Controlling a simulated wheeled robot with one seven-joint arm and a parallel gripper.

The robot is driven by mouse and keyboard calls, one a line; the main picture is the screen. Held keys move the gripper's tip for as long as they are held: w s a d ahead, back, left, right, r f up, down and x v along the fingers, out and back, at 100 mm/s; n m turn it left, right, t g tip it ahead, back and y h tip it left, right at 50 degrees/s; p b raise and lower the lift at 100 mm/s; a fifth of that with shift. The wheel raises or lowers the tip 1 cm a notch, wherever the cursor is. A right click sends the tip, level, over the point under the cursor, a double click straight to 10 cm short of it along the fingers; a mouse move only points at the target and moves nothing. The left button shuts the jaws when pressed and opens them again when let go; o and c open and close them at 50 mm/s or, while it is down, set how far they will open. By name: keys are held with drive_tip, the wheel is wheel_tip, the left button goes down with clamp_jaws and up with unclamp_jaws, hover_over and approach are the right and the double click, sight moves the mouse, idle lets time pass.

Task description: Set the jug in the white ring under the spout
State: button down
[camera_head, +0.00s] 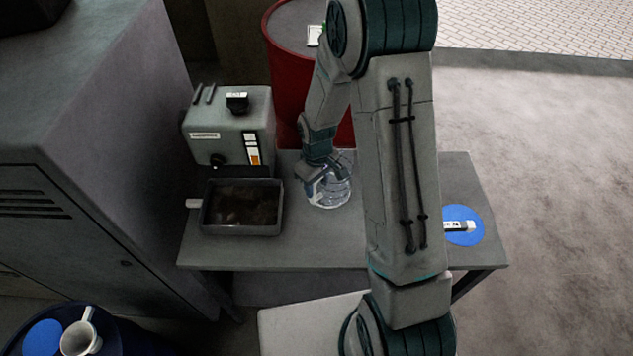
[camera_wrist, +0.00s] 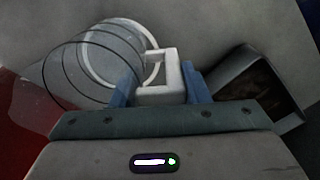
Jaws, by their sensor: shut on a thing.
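The clear jug (camera_head: 336,192), marked with thin dark rings, is over the middle of the grey table beside the dark tray. In the wrist view the jug (camera_wrist: 75,70) looks tilted, and its white square handle (camera_wrist: 171,58) is between the blue fingers. My gripper (camera_head: 314,184) is shut on this handle; the wrist view also shows the gripper (camera_wrist: 158,88). A white ring (camera_wrist: 118,22) shows behind or through the clear jug wall. I cannot tell whether the jug touches the table or sits inside the ring. I cannot make out the spout clearly.
A grey machine (camera_head: 228,126) stands at the table's back left, with a dark-filled tray (camera_head: 242,231) before it. A red drum (camera_head: 281,75) stands behind the table (camera_head: 300,256). A blue disc (camera_head: 463,238) bearing a small labelled item lies right. My arm hides the table's middle right.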

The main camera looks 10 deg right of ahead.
drive_tip(key=shift+f, duration=0.2)
drive_tip(key=c, duration=0.8)
unclamp_jaws()
drive_tip(key=shift+r, duration=0.1)
